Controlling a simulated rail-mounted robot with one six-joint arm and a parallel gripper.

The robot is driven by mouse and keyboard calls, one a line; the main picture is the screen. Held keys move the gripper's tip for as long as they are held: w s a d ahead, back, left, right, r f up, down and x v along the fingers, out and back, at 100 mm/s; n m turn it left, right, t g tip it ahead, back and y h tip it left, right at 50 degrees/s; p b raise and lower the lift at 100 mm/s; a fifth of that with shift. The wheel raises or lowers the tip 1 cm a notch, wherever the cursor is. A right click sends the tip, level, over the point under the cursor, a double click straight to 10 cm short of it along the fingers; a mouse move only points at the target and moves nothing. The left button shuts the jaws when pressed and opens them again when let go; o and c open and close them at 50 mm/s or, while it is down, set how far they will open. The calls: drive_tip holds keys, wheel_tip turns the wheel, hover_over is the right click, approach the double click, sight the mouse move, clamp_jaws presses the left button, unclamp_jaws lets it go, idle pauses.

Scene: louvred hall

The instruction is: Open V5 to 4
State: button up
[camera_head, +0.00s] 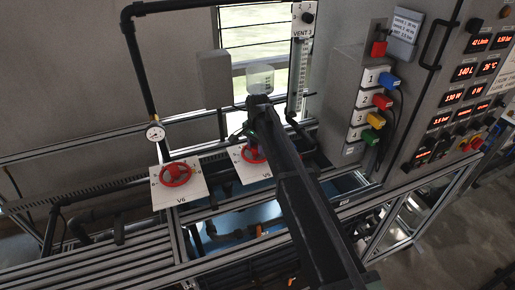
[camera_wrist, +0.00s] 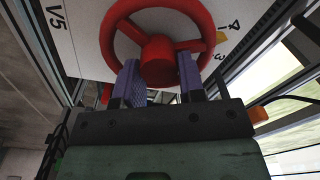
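The V5 valve is a red handwheel (camera_wrist: 158,58) on a white plate (camera_wrist: 82,30) in the wrist view, lettered V5. Black figures 4 and 3 show on the plate right of the wheel. A yellow mark (camera_wrist: 222,38) lies at the right rim, between these figures. My gripper (camera_wrist: 160,80) has its two bluish-purple fingers apart, one on each side of the red hub. I cannot tell if they press on it. In the head view the V5 wheel (camera_head: 252,154) is partly hidden behind my arm, and the fingertips are hidden.
A second red handwheel, V6 (camera_head: 174,174), stands left of V5, with a pressure gauge (camera_head: 155,133) above it. A dark vertical pipe (camera_head: 140,75) rises behind. A panel (camera_head: 372,105) with coloured numbered switches and displays stands at the right. Frame rails run below the valves.

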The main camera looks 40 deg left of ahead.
sight(256, 147)
drive_tip(key=o, duration=0.3)
drive_tip(key=shift+s+d+f, duration=0.25)
drive_tip(key=shift+s+d, duration=0.05)
drive_tip(key=shift+s, duration=0.2)
drive_tip(key=shift+s+d+f, duration=0.2)
drive_tip(key=shift+s+d, duration=0.1)
drive_tip(key=shift+s, duration=0.2)
drive_tip(key=shift+o, duration=1.1)
drive_tip(key=r+p, duration=0.4)
drive_tip(key=p, duration=0.1)
drive_tip(key=a+r+p, duration=0.1)
drive_tip(key=r+p, duration=0.1)
drive_tip(key=r, duration=0.1)
drive_tip(key=shift+w, duration=0.3)
drive_tip(key=shift+w+a+r+p, duration=0.1)
drive_tip(key=shift+p, duration=0.3)
drive_tip(key=shift+w, duration=0.15)
wheel_tip(256, 147, up, 11)
drive_tip(key=p, duration=1)
drive_tip(key=shift+p, duration=0.3)
